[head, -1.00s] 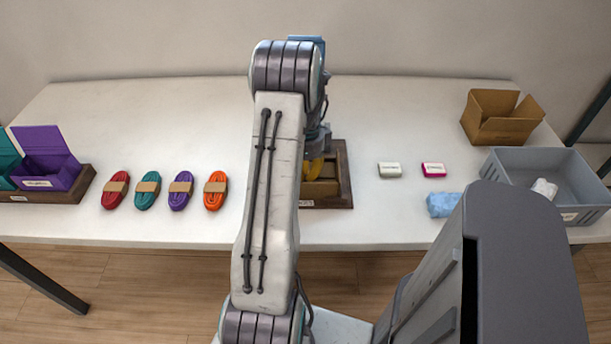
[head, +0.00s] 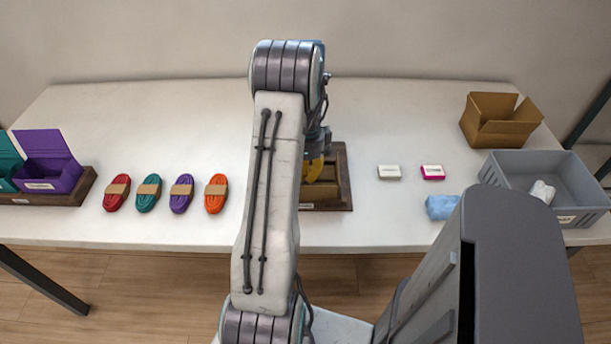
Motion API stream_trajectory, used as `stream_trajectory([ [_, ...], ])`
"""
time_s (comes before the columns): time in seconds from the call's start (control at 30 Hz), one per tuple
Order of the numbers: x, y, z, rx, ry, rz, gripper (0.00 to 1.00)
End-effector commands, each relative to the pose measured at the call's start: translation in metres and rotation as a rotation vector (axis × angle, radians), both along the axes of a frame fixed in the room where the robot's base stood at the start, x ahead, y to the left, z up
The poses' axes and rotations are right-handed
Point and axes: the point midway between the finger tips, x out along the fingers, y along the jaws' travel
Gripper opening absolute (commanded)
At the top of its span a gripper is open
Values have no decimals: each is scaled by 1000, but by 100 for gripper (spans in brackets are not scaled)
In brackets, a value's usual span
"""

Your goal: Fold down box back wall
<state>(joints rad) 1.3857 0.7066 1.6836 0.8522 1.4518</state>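A brown box (head: 322,191) sits in a dark wooden tray (head: 346,180) in the middle of the table. My arm covers its left part, and I cannot make out its back wall. My gripper (head: 314,169) is over the back part of this box. Only a small yellow piece shows there below the dark wrist, and I cannot tell whether it is a finger or something held. The fingertips are mostly hidden. A purple box (head: 48,174) with its back wall upright stands beside a teal box (head: 7,163) in another wooden tray (head: 84,187) at the far left.
Red (head: 117,193), teal (head: 148,193), purple (head: 181,193) and orange (head: 216,194) cord bundles lie left of my arm. Right are two small labelled blocks (head: 389,172), (head: 432,172), a blue cloth (head: 441,207), a grey bin (head: 575,184) and an open cardboard box (head: 497,132).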

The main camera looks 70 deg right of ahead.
Motion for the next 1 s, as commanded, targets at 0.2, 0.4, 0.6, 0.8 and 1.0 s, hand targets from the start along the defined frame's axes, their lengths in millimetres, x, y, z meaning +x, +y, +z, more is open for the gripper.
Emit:
stream_trajectory([
  [0.2, 2, 1, 19, -1, 0, 5, 0],
  [0.4, 4, 3, 48, -1, 0, 11, 0],
  [0.6, 4, 3, 84, -3, -1, 10, 0],
  [0.8, 3, 3, 113, -1, 0, 10, 0],
  [1.0, 3, 4, 130, 1, 0, 10, 0],
])
